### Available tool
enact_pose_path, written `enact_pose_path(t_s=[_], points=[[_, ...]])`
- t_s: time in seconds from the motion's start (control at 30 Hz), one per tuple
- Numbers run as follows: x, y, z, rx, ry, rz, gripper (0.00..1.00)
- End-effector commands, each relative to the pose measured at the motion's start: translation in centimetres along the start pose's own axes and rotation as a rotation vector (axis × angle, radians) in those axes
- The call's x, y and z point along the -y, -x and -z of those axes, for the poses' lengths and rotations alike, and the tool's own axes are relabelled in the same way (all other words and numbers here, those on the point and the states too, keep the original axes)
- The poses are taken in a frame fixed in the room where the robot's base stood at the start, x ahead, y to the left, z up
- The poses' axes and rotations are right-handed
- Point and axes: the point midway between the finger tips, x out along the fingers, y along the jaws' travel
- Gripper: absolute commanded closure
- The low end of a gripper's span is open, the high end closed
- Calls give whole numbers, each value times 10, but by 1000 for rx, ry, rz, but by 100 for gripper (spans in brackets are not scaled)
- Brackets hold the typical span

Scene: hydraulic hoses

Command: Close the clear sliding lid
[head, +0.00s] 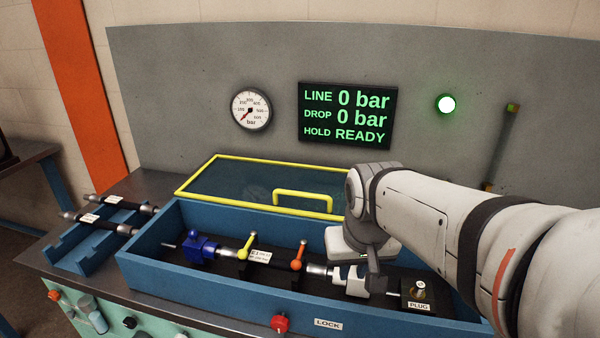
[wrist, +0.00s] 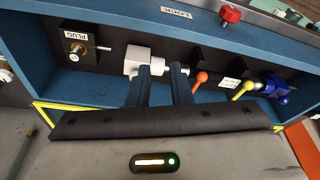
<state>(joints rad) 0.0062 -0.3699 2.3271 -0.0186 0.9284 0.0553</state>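The clear sliding lid (head: 235,183) has a yellow frame and a yellow handle (head: 303,195). In the head view it lies behind the blue box (head: 200,220), leaving the box's inside uncovered. Parts of a yellow edge (wrist: 275,126) show in the wrist view beside my gripper. My gripper (head: 366,280) is over the right part of the box, pointing down, by a white block (head: 350,280). In the wrist view its two fingers (wrist: 162,68) stand apart, with no lid or handle between them. Whether they touch the block or fitting is unclear.
Inside the box are a hose, a blue fitting (head: 197,247), a yellow lever (head: 247,247), an orange lever (head: 299,257) and a brass plug (head: 420,291). A red knob (head: 280,323) is on the front. A blue rack (head: 85,250) holds spare hoses at left.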

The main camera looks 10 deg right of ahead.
Motion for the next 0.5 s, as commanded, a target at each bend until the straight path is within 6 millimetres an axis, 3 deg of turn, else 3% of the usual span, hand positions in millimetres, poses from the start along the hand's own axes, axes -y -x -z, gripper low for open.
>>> enact_pose_path(t_s=[0.03, 0.2, 0.5], points=[[0, 3, 25, 0, -17, -5, 86], [-2, 10, 99, -8, -77, -23, 100], [-6, -4, 222, -25, -187, -54, 100]])
